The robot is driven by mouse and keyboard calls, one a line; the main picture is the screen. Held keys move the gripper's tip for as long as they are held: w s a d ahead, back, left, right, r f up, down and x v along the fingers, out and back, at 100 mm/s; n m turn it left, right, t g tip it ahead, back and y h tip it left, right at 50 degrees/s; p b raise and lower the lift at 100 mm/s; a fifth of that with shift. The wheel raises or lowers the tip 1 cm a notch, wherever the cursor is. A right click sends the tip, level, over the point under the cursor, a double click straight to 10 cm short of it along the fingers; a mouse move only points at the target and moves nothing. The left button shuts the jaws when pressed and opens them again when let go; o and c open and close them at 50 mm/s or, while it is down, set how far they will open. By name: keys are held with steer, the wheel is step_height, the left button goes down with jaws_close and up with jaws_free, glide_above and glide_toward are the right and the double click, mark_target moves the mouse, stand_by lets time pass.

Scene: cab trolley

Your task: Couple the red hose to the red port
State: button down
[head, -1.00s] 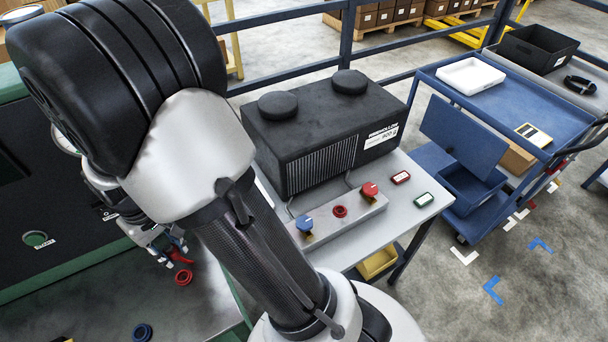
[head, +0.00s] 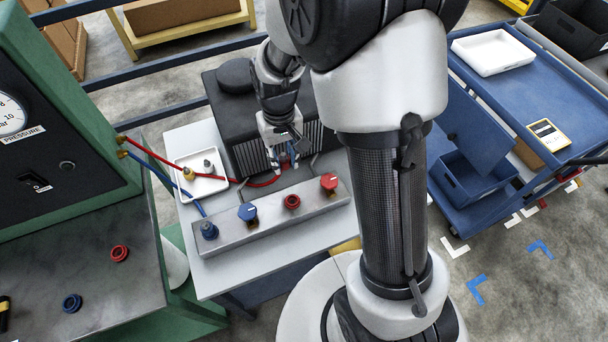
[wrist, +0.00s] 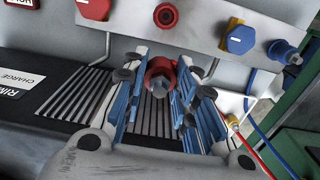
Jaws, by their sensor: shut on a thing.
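My gripper (head: 282,162) is above the machine side of the metal manifold bar (head: 225,229), just behind it in the head view. In the wrist view its blue-padded fingers (wrist: 160,100) are shut on the red hose's end coupling (wrist: 161,70), a red collar with a metal nose. The red hose (head: 165,160) runs from the green cabinet to my gripper. The red port (head: 292,202), a red ring, is on the bar and also shows in the wrist view (wrist: 165,15). It looks empty. The coupling is apart from the port.
On the bar are a red knob (head: 329,182), a blue knob (head: 247,212) and a blue hose's coupling (head: 208,229). A white tray (head: 183,158) with fittings lies behind. The black ribbed unit (head: 243,124) stands close to my gripper. Red (head: 119,253) and blue (head: 72,303) rings lie on the bench.

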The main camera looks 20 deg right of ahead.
steer(key=s+f+p, duration=0.4)
steer(key=p, duration=0.1)
steer(key=shift+s+p, duration=0.2)
steer(key=shift+p, duration=0.15)
steer(key=shift+f, duration=0.2)
steer(key=shift+f+b, duration=2.25)
steer(key=shift+f, duration=0.45)
steer(key=shift+f+b, duration=0.55)
steer(key=c, duration=1.2)
jaws_free()
